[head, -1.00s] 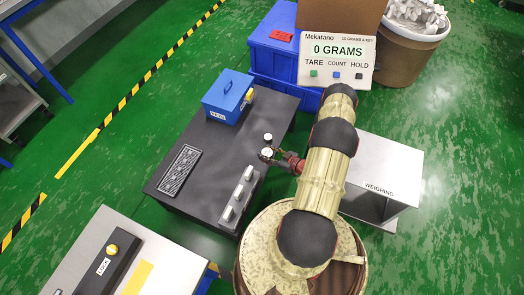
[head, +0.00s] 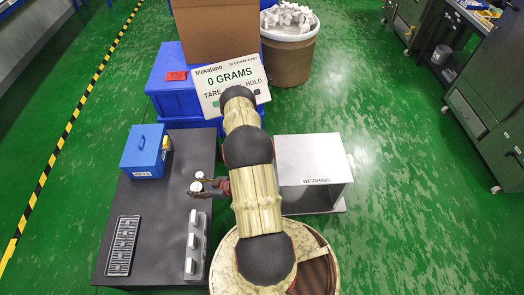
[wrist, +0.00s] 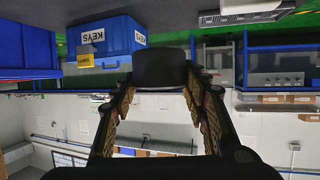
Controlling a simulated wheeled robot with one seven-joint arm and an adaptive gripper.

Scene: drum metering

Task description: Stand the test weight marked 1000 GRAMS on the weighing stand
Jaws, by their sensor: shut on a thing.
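My gripper (head: 208,187) is at the right side of the dark table, left of the weighing stand (head: 312,160). In the wrist view its fingers are closed on a dark cylindrical weight (wrist: 160,68). Its marking cannot be read. In the head view two small pale round tops show at the gripper: one (head: 198,175) just beyond it and one (head: 196,187) at its fingertips. The stand is a pale metal box marked WEIGHING, and its top is bare. The display (head: 230,82) reads 0 GRAMS.
The dark table (head: 172,225) holds a blue KEYS box (head: 145,152), a slotted tray (head: 123,246) and a grey block with pale pieces (head: 195,245). Blue crates (head: 172,88) and a drum (head: 289,58) stand behind. Green floor is open right of the stand.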

